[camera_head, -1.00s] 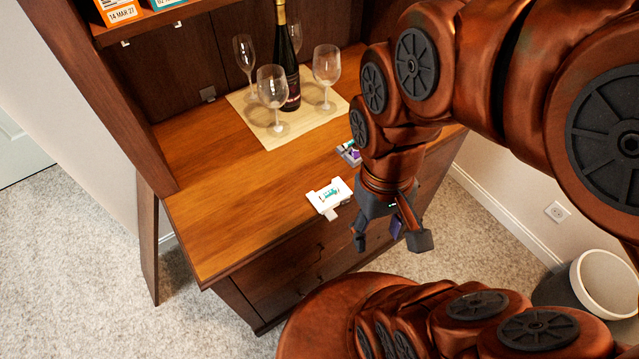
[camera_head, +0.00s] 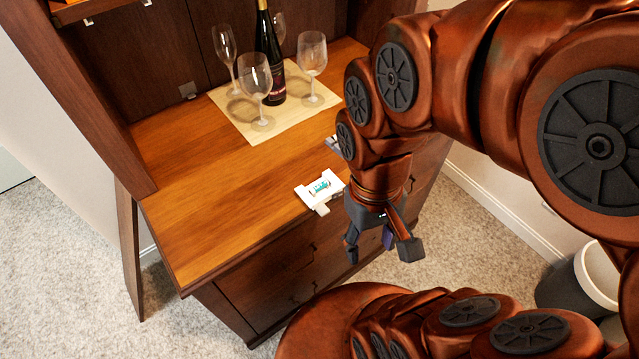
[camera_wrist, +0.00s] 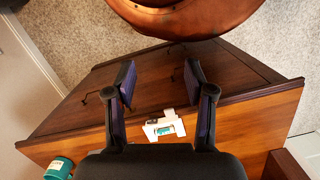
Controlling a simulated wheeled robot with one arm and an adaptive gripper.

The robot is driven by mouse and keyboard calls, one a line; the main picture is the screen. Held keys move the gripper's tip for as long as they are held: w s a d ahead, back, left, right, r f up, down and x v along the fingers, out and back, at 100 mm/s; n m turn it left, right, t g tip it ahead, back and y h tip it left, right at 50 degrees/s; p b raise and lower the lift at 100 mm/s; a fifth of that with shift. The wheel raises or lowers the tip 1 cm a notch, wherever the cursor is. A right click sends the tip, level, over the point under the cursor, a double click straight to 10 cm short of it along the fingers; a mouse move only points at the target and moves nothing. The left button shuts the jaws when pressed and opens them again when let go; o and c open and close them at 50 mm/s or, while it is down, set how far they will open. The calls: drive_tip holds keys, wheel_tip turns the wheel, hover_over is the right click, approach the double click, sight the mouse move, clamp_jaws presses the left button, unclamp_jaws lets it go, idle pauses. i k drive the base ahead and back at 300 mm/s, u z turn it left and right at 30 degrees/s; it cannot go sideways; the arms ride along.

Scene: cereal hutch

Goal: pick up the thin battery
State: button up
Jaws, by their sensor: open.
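A small teal-and-white cell, apparently the thin battery (camera_head: 320,187), lies in a white holder (camera_head: 331,178) near the front edge of the wooden counter. It also shows in the wrist view (camera_wrist: 165,130), just in front of the dark gripper body and between the finger bases. My gripper (camera_head: 381,246) is open and empty. Its fingers point down, to the right of the holder and beyond the counter's front edge in the head view. In the wrist view the two fingertips (camera_wrist: 160,80) are wide apart over the drawer fronts, touching nothing.
A bottle (camera_head: 268,60) and several wine glasses (camera_head: 313,55) stand on a pale mat (camera_head: 235,112) at the back. A teal cylinder (camera_wrist: 58,168) shows at the wrist view's lower left. My arm partly hides a small item (camera_head: 333,144). The counter's left side is bare.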

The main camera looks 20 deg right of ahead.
sight(318, 188)
drive_tip(key=z, duration=1.1)
drive_tip(key=k, duration=1)
drive_tip(key=u, duration=1.5)
drive_tip(key=i, duration=0.5)
drive_tip(key=u, duration=0.15)
